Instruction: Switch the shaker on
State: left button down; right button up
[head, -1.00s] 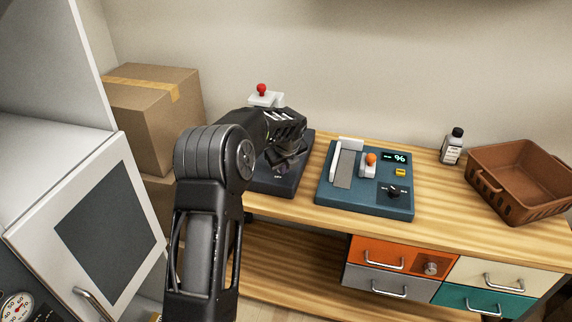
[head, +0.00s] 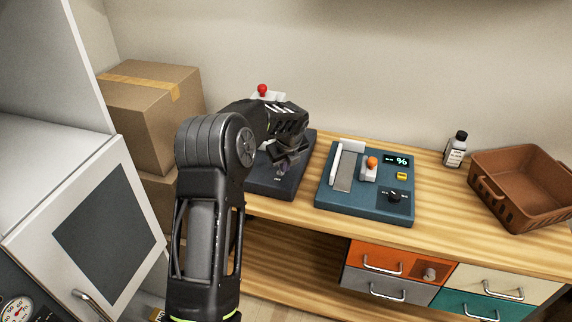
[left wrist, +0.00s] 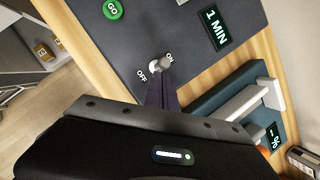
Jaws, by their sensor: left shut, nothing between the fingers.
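The shaker is the dark slab-shaped machine (head: 262,181) at the left of the wooden bench; my left arm partly covers it. In the left wrist view, its panel (left wrist: 190,30) carries a small metal toggle switch (left wrist: 160,63) between the words OFF and ON, a green GO button and a display reading 1 MIN. I cannot tell for sure which way the lever leans. My left gripper (head: 284,167) is shut and empty, low over the panel; its dark fingers (left wrist: 161,92) show just beside the switch. Whether they touch it is unclear. My right gripper is not in view.
A blue machine (head: 334,198) with an orange-knobbed lever stands right of the shaker. A bottle (head: 455,152) and a brown basket (head: 520,215) are farther right. Cardboard boxes (head: 150,115) and a white cabinet door (head: 40,235) are at left. Drawers hang below the bench.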

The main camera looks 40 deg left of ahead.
pick_arm(q)
jog(key=shift+s+d+r, duration=0.1)
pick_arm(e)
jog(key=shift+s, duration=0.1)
pick_arm(q)
jog(key=shift+r+p, duration=0.7)
jog(key=shift+r, duration=0.05)
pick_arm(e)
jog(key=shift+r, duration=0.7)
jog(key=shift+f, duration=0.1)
